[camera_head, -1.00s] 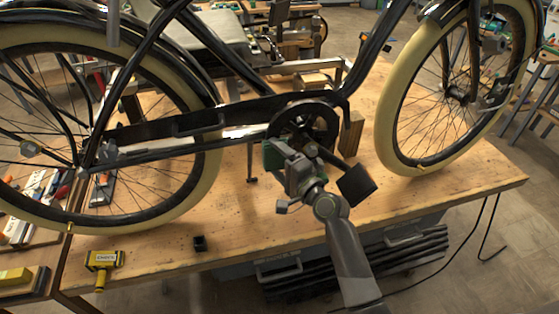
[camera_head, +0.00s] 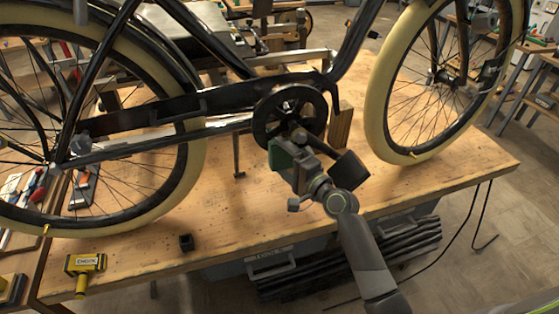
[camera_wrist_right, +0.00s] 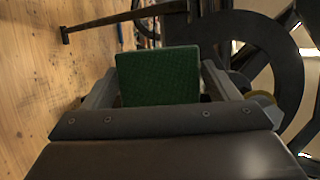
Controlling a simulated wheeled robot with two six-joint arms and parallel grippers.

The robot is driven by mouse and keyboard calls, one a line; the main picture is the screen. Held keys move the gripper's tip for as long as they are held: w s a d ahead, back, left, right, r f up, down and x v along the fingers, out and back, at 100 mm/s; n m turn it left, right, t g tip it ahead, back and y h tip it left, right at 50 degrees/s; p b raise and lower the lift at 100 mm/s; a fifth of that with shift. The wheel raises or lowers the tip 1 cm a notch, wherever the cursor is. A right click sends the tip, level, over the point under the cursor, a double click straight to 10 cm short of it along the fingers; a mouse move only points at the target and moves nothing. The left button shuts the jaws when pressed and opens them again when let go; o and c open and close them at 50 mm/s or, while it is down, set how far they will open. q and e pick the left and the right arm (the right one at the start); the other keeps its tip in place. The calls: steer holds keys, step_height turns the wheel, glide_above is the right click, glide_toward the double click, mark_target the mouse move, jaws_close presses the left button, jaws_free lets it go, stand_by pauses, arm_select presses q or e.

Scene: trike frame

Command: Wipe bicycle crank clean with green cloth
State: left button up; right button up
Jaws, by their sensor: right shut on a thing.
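The bicycle crank with its round dark chainring (camera_head: 290,116) sits at the middle of the bike frame in the head view. A black pedal (camera_head: 350,171) hangs at its lower right. My right gripper (camera_head: 287,153) is shut on the green cloth (camera_head: 281,158), which looks like a flat square pad. The cloth is just below and left of the chainring hub; I cannot tell whether it touches. In the right wrist view the cloth (camera_wrist_right: 158,76) stands between the fingers, with the dark chainring (camera_wrist_right: 262,70) to its right. My left gripper is not in view.
The bike stands over a wooden workbench (camera_head: 235,215), its cream-tyred wheels at left and right. A wooden block (camera_head: 340,125) is behind the crank.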

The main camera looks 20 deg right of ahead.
steer(key=s+p, duration=0.1)
steer(key=s, duration=0.5)
stand_by(0.5)
steer(key=shift+s, duration=0.15)
steer(key=shift+s+d+r, duration=0.1)
steer(key=shift+s, duration=1.3)
